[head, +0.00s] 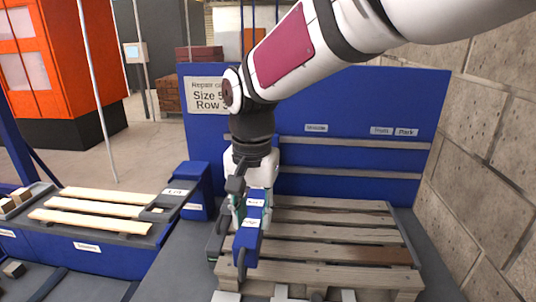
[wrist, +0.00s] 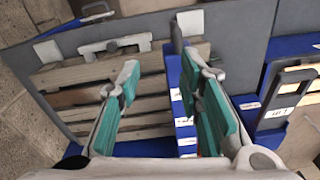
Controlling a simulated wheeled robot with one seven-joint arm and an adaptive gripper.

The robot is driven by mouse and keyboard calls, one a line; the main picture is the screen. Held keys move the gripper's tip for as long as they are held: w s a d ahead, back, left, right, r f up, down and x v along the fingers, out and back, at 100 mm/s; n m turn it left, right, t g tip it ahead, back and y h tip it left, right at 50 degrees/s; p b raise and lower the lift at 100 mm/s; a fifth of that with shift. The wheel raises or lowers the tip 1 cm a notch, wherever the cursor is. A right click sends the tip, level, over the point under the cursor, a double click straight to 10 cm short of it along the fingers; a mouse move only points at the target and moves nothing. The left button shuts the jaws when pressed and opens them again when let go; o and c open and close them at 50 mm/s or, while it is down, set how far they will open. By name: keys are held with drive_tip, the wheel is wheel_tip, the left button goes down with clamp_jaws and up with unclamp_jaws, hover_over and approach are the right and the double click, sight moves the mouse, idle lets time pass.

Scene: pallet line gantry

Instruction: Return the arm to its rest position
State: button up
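My arm reaches down from the top right in the head view, with my gripper (head: 240,208) low over the left edge of a wooden pallet (head: 335,232). In the wrist view my gripper (wrist: 163,75) has its two teal-padded fingers spread wide apart, with nothing held between them. A blue labelled block (head: 248,240) stands at the pallet's left side, close to the fingers. In the wrist view a blue labelled part (wrist: 180,100) shows below, in the gap between the fingers. I cannot tell whether the fingers touch it.
A blue panel (head: 350,110) with a repair sign (head: 207,95) stands behind the pallet. A stone block wall (head: 490,140) closes the right side. A blue bench (head: 105,255) with pale planks (head: 95,210) is at left. An orange cabinet (head: 75,60) stands at the back left, beside open floor.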

drive_tip(key=s+d+r+t, duration=0.1)
drive_tip(key=s+d+r, duration=0.1)
drive_tip(key=d, duration=0.3)
drive_tip(key=s+d+r+n+t, duration=0.1)
drive_tip(key=s+d+r, duration=0.15)
drive_tip(key=d, duration=0.25)
drive_tip(key=s+d+r+t, duration=0.1)
drive_tip(key=s+d+r, duration=0.15)
drive_tip(key=d, duration=0.35)
drive_tip(key=s+d+n+t, duration=0.1)
drive_tip(key=s+d+t, duration=0.1)
drive_tip(key=s+d, duration=0.6)
drive_tip(key=shift+s+d+f+n, duration=0.2)
drive_tip(key=shift+s+f+n, duration=0.1)
drive_tip(key=shift+s, duration=0.45)
